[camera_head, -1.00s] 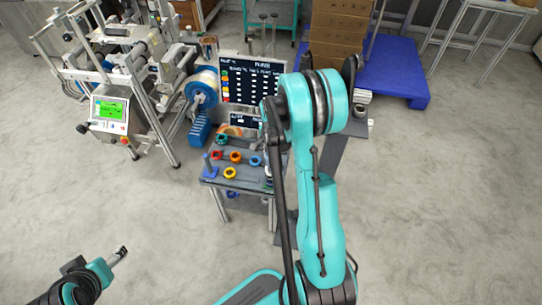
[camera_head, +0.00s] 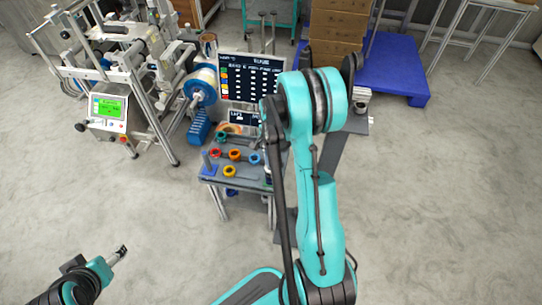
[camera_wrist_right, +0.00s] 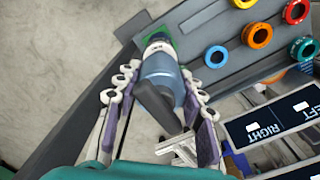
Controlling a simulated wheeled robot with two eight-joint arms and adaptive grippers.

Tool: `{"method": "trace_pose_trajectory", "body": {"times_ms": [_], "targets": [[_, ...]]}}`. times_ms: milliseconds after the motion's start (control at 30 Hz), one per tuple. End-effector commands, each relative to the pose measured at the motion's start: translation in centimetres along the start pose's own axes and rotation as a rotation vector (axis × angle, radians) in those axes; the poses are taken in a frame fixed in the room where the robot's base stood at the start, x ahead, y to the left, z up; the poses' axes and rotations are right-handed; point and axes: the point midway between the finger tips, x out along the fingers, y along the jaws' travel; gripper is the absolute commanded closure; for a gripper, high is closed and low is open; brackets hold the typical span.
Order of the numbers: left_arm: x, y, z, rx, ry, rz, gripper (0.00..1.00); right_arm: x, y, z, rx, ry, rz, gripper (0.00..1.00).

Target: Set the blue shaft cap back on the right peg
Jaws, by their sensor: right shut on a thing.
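My right gripper (camera_wrist_right: 160,105) is shut on the blue shaft cap (camera_wrist_right: 164,68), a blue-grey cylinder with a pale end. In the right wrist view the cap's pale end meets a green patch at the corner of the grey stand. The right peg cannot be made out there, and I cannot tell whether the cap is seated on it. In the head view my right arm hides most of this corner.
The stand (camera_head: 240,183) bears several coloured rings, among them a yellow one (camera_head: 229,171), an orange one (camera_wrist_right: 257,35) and a blue one (camera_wrist_right: 215,56). Signs reading RIGHT (camera_wrist_right: 262,130) and LEFT lie beyond them. A screen (camera_head: 250,78) stands behind. Open floor lies around the stand's front.

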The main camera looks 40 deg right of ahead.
Motion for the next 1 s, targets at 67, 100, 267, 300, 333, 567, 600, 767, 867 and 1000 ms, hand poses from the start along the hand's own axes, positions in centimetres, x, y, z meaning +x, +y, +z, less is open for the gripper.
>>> {"method": "trace_pose_trajectory", "body": {"times_ms": [67, 100, 267, 300, 333, 567, 600, 767, 867, 1000], "targets": [[0.2, 0.0, 0.1, 0.0, 0.0, 0.0, 0.33, 0.2, 0.0, 0.0, 0.0, 0.0, 0.0, 0.97], [0.3, 0.0, 0.2, 0.0, 0.0, 0.0, 0.33, 0.4, 0.0, 0.0, 0.0, 0.0, 0.0, 0.97], [0.7, 0.0, 0.5, 0.0, 0.0, 0.0, 0.33, 0.9, 0.0, 0.0, 0.0, 0.0, 0.0, 0.97], [0.8, 0.0, 0.6, 0.0, 0.0, 0.0, 0.33, 1.0, 0.0, 0.0, 0.0, 0.0, 0.0, 0.97], [0.8, 0.0, 0.6, 0.0, 0.0, 0.0, 0.33, 1.1, 0.0, 0.0, 0.0, 0.0, 0.0, 0.97], [1.1, 0.0, 0.8, 0.0, 0.0, 0.0, 0.33, 1.4, 0.0, 0.0, 0.0, 0.0, 0.0, 0.97], [1.1, 0.0, 0.8, 0.0, 0.0, 0.0, 0.33, 1.4, 0.0, 0.0, 0.0, 0.0, 0.0, 0.97], [1.0, 0.0, 0.7, 0.0, 0.0, 0.0, 0.33, 1.3, 0.0, 0.0, 0.0, 0.0, 0.0, 0.97], [1.1, 0.0, 0.8, 0.0, 0.0, 0.0, 0.33, 1.4, 0.0, 0.0, 0.0, 0.0, 0.0, 0.97], [1.2, 0.0, 0.9, 0.0, 0.0, 0.0, 0.33, 1.7, 0.0, 0.0, 0.0, 0.0, 0.0, 0.97]]}}
